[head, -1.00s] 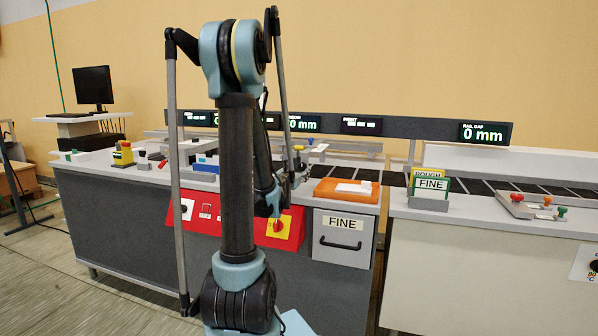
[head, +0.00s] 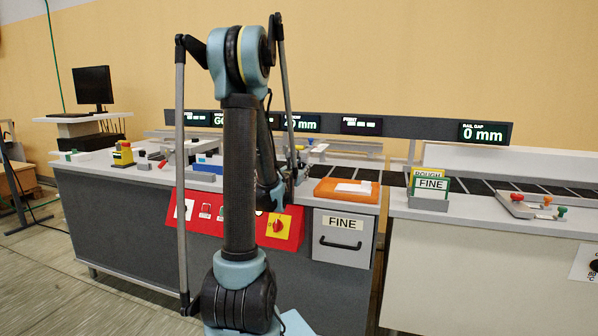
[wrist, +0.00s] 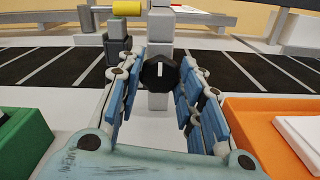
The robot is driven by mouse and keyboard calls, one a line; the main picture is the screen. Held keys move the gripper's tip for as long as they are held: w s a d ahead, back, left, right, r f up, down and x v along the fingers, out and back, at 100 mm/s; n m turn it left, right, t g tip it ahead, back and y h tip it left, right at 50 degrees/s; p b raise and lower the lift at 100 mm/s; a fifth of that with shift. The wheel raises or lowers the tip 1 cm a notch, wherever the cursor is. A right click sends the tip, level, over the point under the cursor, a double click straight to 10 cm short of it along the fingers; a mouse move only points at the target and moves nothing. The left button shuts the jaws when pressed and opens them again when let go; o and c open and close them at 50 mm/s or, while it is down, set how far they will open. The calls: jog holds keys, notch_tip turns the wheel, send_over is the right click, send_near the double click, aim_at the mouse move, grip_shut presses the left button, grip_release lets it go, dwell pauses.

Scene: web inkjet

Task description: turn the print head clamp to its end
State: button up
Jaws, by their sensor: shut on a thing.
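A black round knob (wrist: 159,76) with a white line is in the middle of the wrist view, on the front of a grey upright post (wrist: 158,101). It looks like the print head clamp. The white line stands upright. My gripper (wrist: 161,68) has its blue-padded fingers on both sides of the knob and is shut on it. In the head view my own arm hides the knob, and the gripper is hard to make out.
An orange tray (wrist: 238,112) lies to the right and a green block (wrist: 25,138) to the left of my gripper. A yellow cylinder (wrist: 127,8) sits beyond. A black display bar (head: 420,129) runs behind the bench.

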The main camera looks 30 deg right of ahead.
jog(key=shift+n, duration=0.4)
jog(key=shift+w+n, duration=0.1)
jog(key=shift+n, duration=0.5)
jog(key=n, duration=0.8)
jog(key=shift+w+a, duration=0.1)
jog(key=n, duration=0.3)
jog(key=shift+n, duration=0.4)
jog(key=n, duration=0.5)
jog(key=shift+a+f, duration=0.1)
jog(key=shift+a, duration=0.05)
jog(key=n, duration=0.4)
jog(key=shift+f, duration=0.1)
jog(key=shift+n, duration=0.4)
